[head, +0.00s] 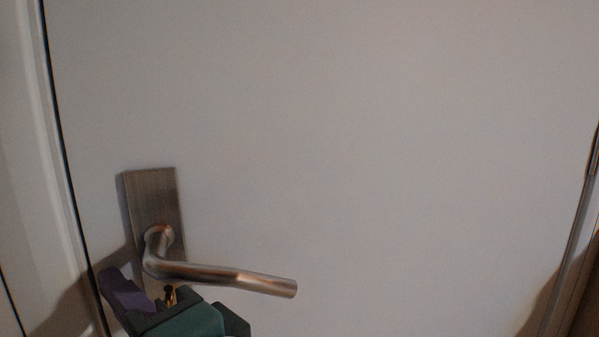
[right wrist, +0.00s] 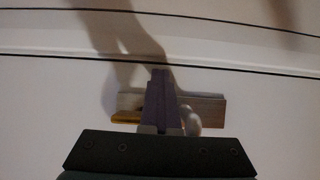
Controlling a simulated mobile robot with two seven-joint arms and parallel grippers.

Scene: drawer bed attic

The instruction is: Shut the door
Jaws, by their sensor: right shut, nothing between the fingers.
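The white door (head: 380,150) fills most of the head view. A thin dark line runs along its left edge beside the frame, and the door looks about flush with it there. A metal lever handle (head: 235,278) on a rectangular plate (head: 153,195) sits near that left edge and points right. My right gripper (head: 122,288) is just below the handle at the lower left, its purple fingers near the door. In the right wrist view the shut, empty fingers (right wrist: 160,98) lie in front of the handle plate (right wrist: 208,108) and partly hide it. I cannot tell whether they touch. My left gripper is not in view.
The white door frame (head: 35,150) runs down the left side. The door's right edge (head: 575,230) shows at the far right with a dark brownish strip beyond it. The door face right of the handle is clear.

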